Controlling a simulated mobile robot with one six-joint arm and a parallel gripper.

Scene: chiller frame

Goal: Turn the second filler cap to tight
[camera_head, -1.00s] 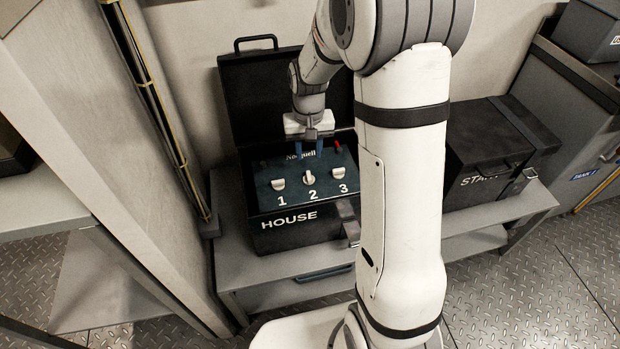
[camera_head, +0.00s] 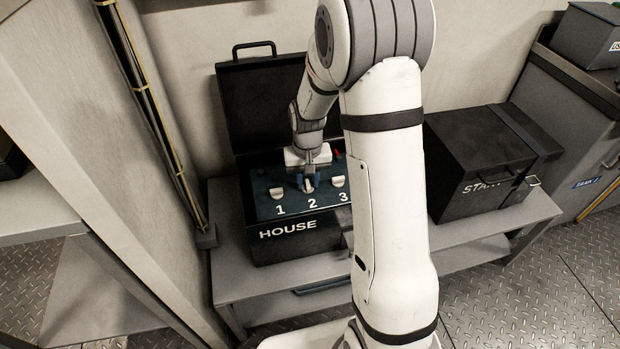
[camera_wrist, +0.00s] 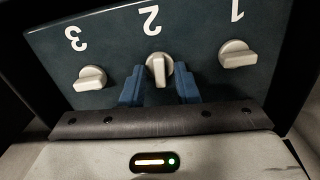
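The second filler cap (camera_wrist: 158,69) is a pale knob below the number 2 in the wrist view, its grip bar pointing along the line between my fingers. It also shows in the head view (camera_head: 309,184). My gripper (camera_wrist: 160,84) is open, with one blue finger on each side of this cap and a visible gap at both sides. In the head view my gripper (camera_head: 307,182) is down at the panel. Cap 1 (camera_wrist: 238,54) and cap 3 (camera_wrist: 90,79) have their grip bars turned roughly crosswise.
The caps sit on a dark panel in the open black HOUSE box (camera_head: 290,240), whose lid stands up behind. A red part (camera_head: 337,155) shows at the panel's back right. A closed black box (camera_head: 470,180) stands to the right on the same bench (camera_head: 400,262).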

